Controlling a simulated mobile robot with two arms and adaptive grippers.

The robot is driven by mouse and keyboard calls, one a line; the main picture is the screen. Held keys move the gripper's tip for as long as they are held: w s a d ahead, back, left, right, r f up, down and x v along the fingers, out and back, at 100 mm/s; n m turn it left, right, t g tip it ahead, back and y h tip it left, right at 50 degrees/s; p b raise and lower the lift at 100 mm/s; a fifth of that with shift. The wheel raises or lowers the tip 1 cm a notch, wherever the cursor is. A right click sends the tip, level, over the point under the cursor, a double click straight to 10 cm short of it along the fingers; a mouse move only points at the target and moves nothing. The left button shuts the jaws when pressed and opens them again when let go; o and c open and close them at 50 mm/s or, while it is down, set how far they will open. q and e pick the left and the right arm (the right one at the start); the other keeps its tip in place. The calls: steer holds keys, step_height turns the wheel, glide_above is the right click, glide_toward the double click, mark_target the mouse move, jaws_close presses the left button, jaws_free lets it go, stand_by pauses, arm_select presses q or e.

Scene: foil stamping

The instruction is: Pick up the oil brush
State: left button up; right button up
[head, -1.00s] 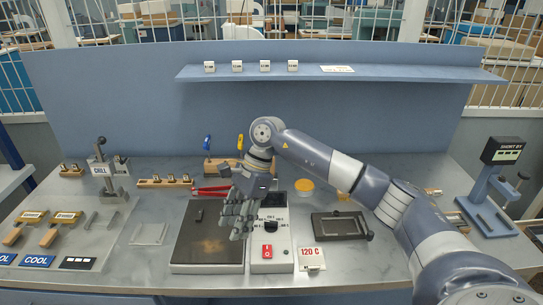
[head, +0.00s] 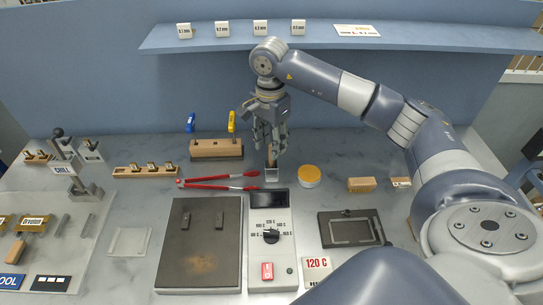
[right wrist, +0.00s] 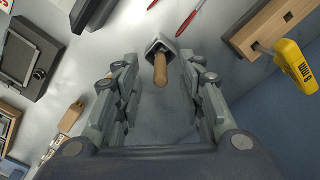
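The oil brush appears to be the wooden handle (right wrist: 161,70) standing in a small square metal cup (right wrist: 157,45) in the right wrist view. In the head view the handle (head: 272,160) rises from the cup (head: 272,175) behind the control box. Its bristle end is hidden in the cup. My right gripper (head: 270,143) is above the cup with its fingers pointing down. In the right wrist view the fingers (right wrist: 160,88) are spread wide, with the handle in the gap between them, touching neither side. My left gripper is not in view.
Red tongs (head: 220,183) lie left of the cup. A wooden rack (head: 216,149) with a blue and a yellow tool stands behind them. A yellow-lidded jar (head: 309,176) is close on the right. The hot plate (head: 200,245) and control box (head: 271,240) are in front.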

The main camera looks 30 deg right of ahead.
mark_target(272, 168)
steer(key=f+p, duration=0.2)
steer(key=f, duration=0.1)
steer(key=f+p, duration=0.1)
steer(key=f, duration=0.1)
steer(key=shift+d+f, duration=0.25)
steer(key=shift+f, duration=0.2)
steer(key=shift+w, duration=0.1)
steer(key=c, duration=0.3)
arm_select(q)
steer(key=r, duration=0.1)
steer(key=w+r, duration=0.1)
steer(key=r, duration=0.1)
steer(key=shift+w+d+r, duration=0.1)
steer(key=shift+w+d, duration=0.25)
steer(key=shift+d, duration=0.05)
arm_select(e)
jaws_close()
